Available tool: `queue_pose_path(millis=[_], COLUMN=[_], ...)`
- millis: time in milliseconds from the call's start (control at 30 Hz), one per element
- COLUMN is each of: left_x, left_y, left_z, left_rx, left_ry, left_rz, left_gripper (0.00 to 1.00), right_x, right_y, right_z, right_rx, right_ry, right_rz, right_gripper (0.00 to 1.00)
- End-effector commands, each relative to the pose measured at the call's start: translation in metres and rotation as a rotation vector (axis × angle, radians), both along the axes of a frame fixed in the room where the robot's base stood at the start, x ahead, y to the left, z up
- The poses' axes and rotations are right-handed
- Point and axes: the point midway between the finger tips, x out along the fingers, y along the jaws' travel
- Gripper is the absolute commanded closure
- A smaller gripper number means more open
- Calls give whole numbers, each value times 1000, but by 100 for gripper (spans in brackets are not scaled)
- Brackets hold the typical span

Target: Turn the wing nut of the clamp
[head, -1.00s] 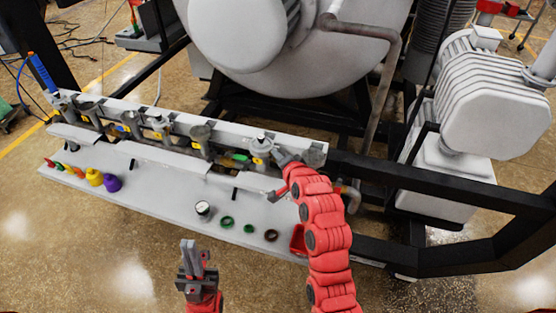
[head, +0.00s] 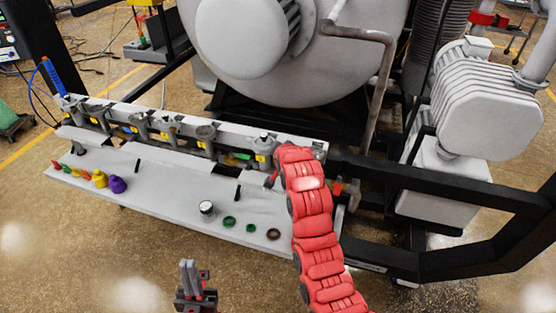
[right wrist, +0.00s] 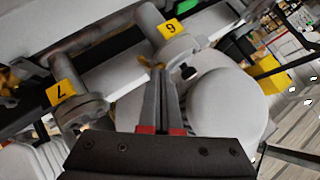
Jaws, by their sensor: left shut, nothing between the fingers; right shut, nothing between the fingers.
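The flange with the number 6 tag (right wrist: 170,30) is in the right wrist view, on a pipe stub; its clamp is hard to make out. A small brass-coloured part, perhaps the wing nut (right wrist: 146,61), shows at its lower edge. My right gripper (right wrist: 161,72) is shut and empty, its fingertips close to that part; I cannot tell whether they touch. In the head view my right arm hides this gripper, beside the rightmost fittings (head: 264,145). My left gripper (head: 190,268) is shut and empty, low in front of the bench.
A flange with the number 7 tag (right wrist: 80,112) stands left of my right fingers. A white rounded body (right wrist: 230,108) lies to their right. The grey bench (head: 165,195) holds coloured caps, rings (head: 229,222) and a gauge (head: 206,207). A black frame (head: 440,180) stands at right.

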Motion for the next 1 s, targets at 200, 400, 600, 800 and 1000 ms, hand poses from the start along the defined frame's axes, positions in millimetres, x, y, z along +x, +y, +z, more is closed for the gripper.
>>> queue_pose_path(millis=[200,400,600,800,1000], left_x=[0,0,0,0,0], left_y=[0,0,0,0,0], left_z=[-13,-23,-34,-43,-50], left_rx=[0,0,0,0,0], left_ry=[0,0,0,0,0], left_rz=[0,0,0,0,0], left_gripper=[100,100,100,100,100], right_x=[4,5,6,7,8], right_y=[4,8,11,13,14], right_z=[-1,0,0,0,0], right_rx=[-110,-190,-277,-347,-380], right_ry=[35,57,89,109,123], right_rz=[0,0,1,-1,-2], right_gripper=[100,100,100,100,100])
